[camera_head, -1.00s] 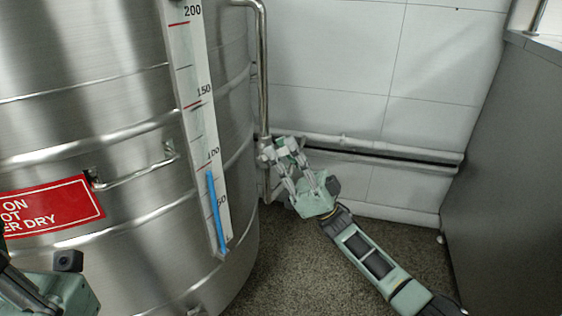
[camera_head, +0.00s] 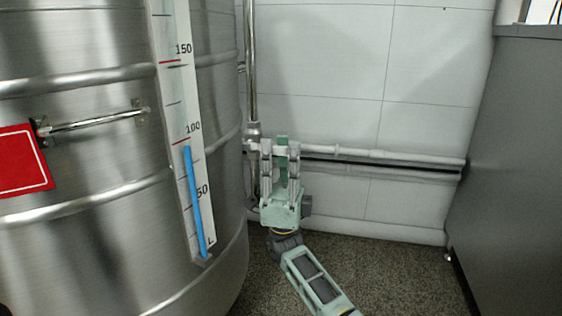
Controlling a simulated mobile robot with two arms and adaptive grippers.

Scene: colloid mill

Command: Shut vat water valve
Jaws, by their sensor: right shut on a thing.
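The vat (camera_head: 95,235) is a large steel cylinder filling the left of the view. The water valve (camera_head: 252,136) sits beside its right edge, where the vertical steel pipe meets the white horizontal pipe. A green valve handle (camera_head: 282,160) shows between the fingers of my right gripper (camera_head: 281,148). It looks upright in the picture, crossing the line of the white pipe. My right gripper is shut on this handle from below, and its fingers hide part of the handle and valve. My left gripper is not in view.
A level scale (camera_head: 177,100) with a blue column (camera_head: 194,200) reading a little under 100 is on the vat. The white pipe (camera_head: 385,155) runs along the tiled wall. A grey cabinet (camera_head: 520,170) stands at right. Speckled floor (camera_head: 400,280) is clear between.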

